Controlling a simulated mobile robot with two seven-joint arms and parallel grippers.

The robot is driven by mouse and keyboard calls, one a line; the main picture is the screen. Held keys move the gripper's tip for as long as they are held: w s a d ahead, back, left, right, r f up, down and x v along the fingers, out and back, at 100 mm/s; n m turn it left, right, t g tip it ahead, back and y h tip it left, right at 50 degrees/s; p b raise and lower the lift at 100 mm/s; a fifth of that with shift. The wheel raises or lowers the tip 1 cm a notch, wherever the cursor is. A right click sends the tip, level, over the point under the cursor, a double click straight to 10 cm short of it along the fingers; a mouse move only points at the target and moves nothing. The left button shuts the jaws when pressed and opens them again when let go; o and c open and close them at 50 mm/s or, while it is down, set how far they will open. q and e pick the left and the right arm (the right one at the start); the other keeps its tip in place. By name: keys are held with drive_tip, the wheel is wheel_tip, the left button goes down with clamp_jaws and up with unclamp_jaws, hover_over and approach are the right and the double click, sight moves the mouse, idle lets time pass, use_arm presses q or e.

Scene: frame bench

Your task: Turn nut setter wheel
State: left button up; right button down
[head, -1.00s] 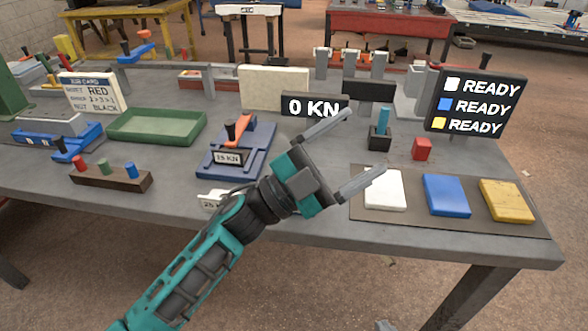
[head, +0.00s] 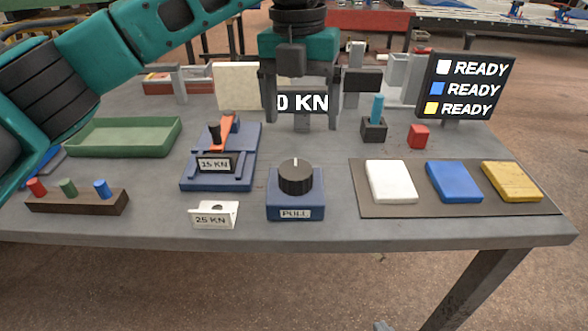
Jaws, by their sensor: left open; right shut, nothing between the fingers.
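A black round knob (head: 296,178) with a white mark at its far side sits on a blue block (head: 296,208) labelled PULL near the table's front edge. It is the only wheel-like part I see; no label names it the nut setter wheel. My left gripper (head: 302,118) is open and empty, fingers pointing down, beyond and above the knob and apart from it. It partly covers the "0 KN" display (head: 316,102). My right gripper is not in view.
A blue device (head: 238,165) with an orange lever and a 15 KN label stands left of the knob. A 25 KN card (head: 212,216) stands in front of it. White (head: 390,182), blue (head: 454,182) and yellow (head: 511,181) pads lie right. A READY screen (head: 465,86) stands behind.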

sight(295, 169)
use_arm(q)
drive_tip(key=shift+y, duration=0.3)
drive_tip(key=f, duration=1.2)
drive_tip(key=shift+w+a+b, duration=0.25)
drive_tip(key=shift+a+b, duration=0.1)
drive_tip(key=shift+a, duration=0.05)
drive_tip(key=c, duration=1)
